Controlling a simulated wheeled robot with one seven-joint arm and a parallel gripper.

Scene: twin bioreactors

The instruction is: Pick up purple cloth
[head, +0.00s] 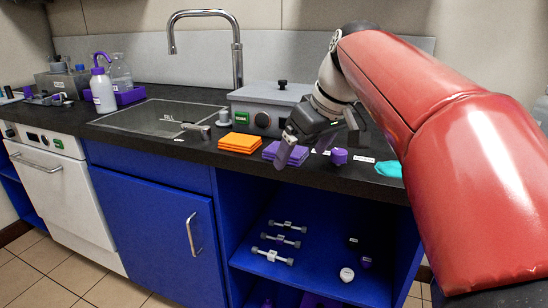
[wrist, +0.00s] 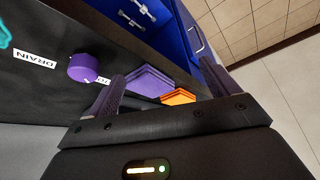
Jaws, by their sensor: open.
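The purple cloth (head: 270,151) is a folded, flat stack on the dark counter, near its front edge. My gripper (head: 303,143) is in front of it in the head view, with one finger covering part of the cloth. In the wrist view the purple cloth (wrist: 148,82) shows between the two spread fingers of my gripper (wrist: 163,72), beyond them and nearer the left finger. The fingers are open and empty. I cannot tell the exact height of the fingers above the cloth.
An orange cloth stack (head: 240,142) lies left of the purple one. A grey heated bath (head: 262,107) stands behind. The sink (head: 158,117) is left; an open blue shelf (head: 315,255) is below.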

